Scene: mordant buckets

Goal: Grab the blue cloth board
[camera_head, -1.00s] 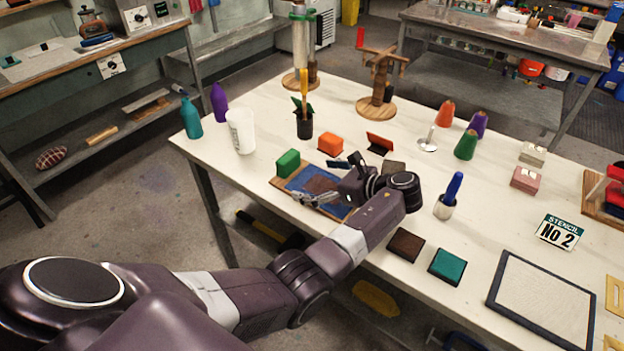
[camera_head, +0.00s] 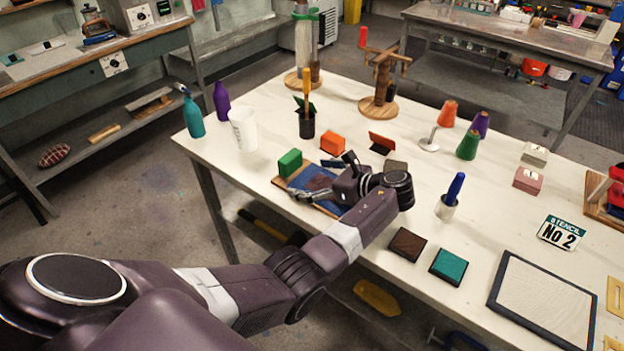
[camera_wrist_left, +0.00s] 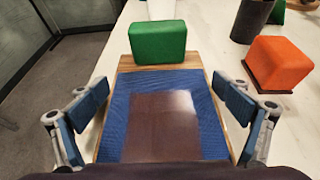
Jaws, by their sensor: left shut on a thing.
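The blue cloth board (camera_head: 299,181) lies near the front edge of the white table, a wooden board with blue cloth and a dark brown patch. It fills the middle of the left wrist view (camera_wrist_left: 211,119). My left gripper (camera_head: 308,177) is low over it, with one finger along each long side. In the left wrist view the gripper (camera_wrist_left: 161,86) is shut on the board's width, its blue pads beside the wooden edges. The near end of the board is hidden by the gripper. My right gripper is not in view.
A green block (camera_head: 290,162) stands at the board's far end. An orange block (camera_head: 332,143), a black pot (camera_head: 307,123) and a white cup (camera_head: 243,130) stand beyond. Brown (camera_head: 407,245) and teal (camera_head: 448,266) pads lie to the right. Floor is open left of the table.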

